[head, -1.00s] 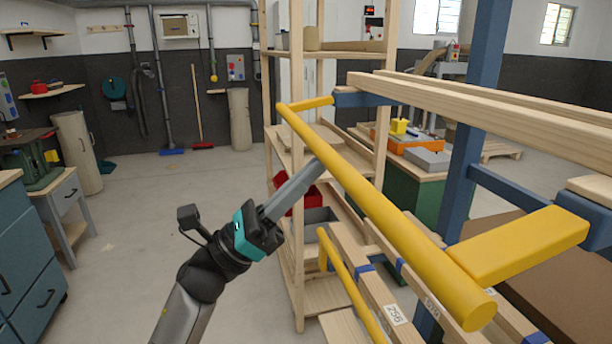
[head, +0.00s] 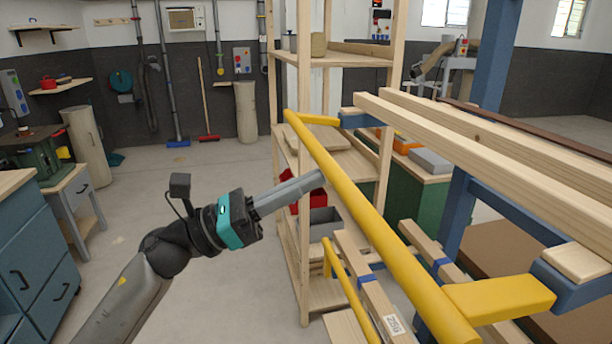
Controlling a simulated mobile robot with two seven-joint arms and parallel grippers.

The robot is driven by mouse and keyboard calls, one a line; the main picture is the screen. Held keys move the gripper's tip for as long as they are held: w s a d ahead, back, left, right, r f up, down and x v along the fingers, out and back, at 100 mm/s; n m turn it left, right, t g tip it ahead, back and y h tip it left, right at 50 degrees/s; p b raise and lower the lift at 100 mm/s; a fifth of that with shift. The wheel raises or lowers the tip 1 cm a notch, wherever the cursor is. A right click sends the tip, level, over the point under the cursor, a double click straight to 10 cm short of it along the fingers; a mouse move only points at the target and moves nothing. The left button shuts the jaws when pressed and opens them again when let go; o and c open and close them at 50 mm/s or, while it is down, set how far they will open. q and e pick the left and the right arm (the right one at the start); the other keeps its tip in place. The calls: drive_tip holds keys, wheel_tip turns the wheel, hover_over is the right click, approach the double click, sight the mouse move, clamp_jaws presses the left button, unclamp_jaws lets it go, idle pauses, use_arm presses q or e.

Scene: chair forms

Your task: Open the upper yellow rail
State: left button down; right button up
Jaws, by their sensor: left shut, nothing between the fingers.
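The upper yellow rail (head: 370,212) is a long round bar running from the middle of the head view toward the lower right. Flat yellow arms join it at its far and near ends to a blue frame (head: 460,215). A lower yellow rail (head: 347,290) runs below it. My left gripper (head: 321,178) is shut and empty. Its fingertips are at the left side of the upper rail, close to it; I cannot tell whether they touch. My right gripper is not in view.
A wooden shelf (head: 305,100) stands behind the rail, with a red bin and a grey bin (head: 322,222) on it. Wooden beams (head: 480,150) lie across the blue frame at right. The floor (head: 215,180) at left is clear. Blue drawers (head: 35,265) stand at far left.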

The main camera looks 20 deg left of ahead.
use_arm(q)
drive_tip(key=shift+r, duration=0.85)
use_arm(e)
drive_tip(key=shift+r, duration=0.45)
